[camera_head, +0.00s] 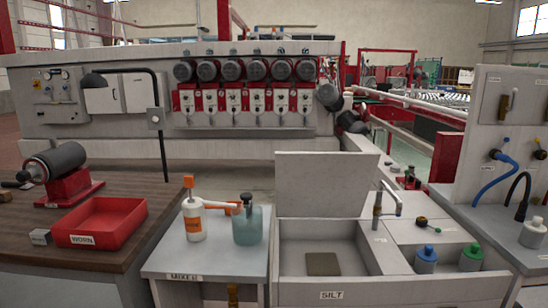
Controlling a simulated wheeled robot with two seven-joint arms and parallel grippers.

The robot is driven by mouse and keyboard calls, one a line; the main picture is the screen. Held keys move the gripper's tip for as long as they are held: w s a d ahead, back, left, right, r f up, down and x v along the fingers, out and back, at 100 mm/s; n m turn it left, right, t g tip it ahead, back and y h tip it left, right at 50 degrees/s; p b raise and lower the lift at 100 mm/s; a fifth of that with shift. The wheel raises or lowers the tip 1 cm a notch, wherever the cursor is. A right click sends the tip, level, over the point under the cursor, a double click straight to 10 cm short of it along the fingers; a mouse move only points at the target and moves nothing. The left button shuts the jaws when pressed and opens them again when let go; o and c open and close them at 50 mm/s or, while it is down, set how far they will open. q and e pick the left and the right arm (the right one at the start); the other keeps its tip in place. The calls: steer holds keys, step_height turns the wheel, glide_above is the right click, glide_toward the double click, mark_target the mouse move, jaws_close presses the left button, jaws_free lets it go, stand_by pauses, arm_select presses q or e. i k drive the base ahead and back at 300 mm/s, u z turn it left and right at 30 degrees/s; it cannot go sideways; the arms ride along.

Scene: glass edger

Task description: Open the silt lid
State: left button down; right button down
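The silt bin (332,295) is a light grey box at the bottom centre, with a "SILT" label on its front edge. Its inside is open to view, and a brown square block (322,264) lies on the floor of it. A flat grey panel, which looks like the silt lid (322,184), stands upright along the back edge of the bin. Neither of my grippers shows in this view, and nothing is seen touching the lid.
The mixer stand (190,262) on the left holds a white bottle (194,217) and a teal jug (247,226). A red "WORN" tray (103,222) sits on the wooden bench (137,196).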

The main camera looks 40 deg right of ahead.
mark_target(308, 184)
steer(key=z, duration=0.25)
steer(key=i, duration=0.85)
steer(key=z, duration=0.55)
